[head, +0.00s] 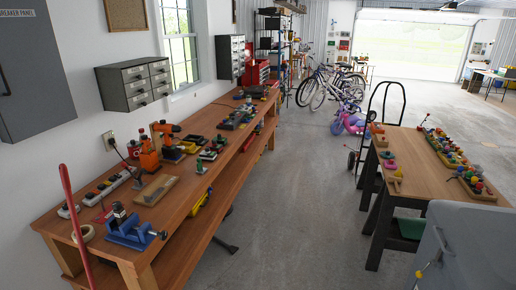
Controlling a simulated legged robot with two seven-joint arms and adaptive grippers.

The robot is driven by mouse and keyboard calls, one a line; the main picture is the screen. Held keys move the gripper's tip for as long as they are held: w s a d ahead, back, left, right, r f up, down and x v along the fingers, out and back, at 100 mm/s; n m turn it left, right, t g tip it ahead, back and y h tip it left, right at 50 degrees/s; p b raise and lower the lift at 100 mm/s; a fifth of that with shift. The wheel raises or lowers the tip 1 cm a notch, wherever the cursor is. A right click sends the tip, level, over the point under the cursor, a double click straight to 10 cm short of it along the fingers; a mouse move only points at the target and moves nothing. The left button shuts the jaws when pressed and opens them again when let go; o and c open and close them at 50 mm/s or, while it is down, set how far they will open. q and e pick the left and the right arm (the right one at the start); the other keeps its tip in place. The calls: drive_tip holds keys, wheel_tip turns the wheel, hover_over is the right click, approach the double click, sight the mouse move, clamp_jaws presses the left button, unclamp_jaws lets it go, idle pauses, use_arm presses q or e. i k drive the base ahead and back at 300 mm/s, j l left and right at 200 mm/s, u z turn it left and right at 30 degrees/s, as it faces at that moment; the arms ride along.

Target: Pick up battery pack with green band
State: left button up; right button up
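A long wooden workbench (170,215) runs along the left wall with many small tools on it. A small upright item with green on it (200,168) stands near the bench's front edge; it is too small to tell whether it is the battery pack with the green band. Dark items (208,155) lie just behind it, and I cannot make out their bands. An orange and black drill (166,135) stands farther back to the left. Neither of my grippers is in view.
A blue vise (128,230) sits at the bench's near end, with a red pole (70,215) in front. A second table (432,165) with colourful items stands right, near a hand truck (384,110) and bicycles (328,85). The concrete floor (290,200) between is mostly clear.

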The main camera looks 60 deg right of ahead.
sight(220, 140)
drive_tip(key=z, duration=1.6)
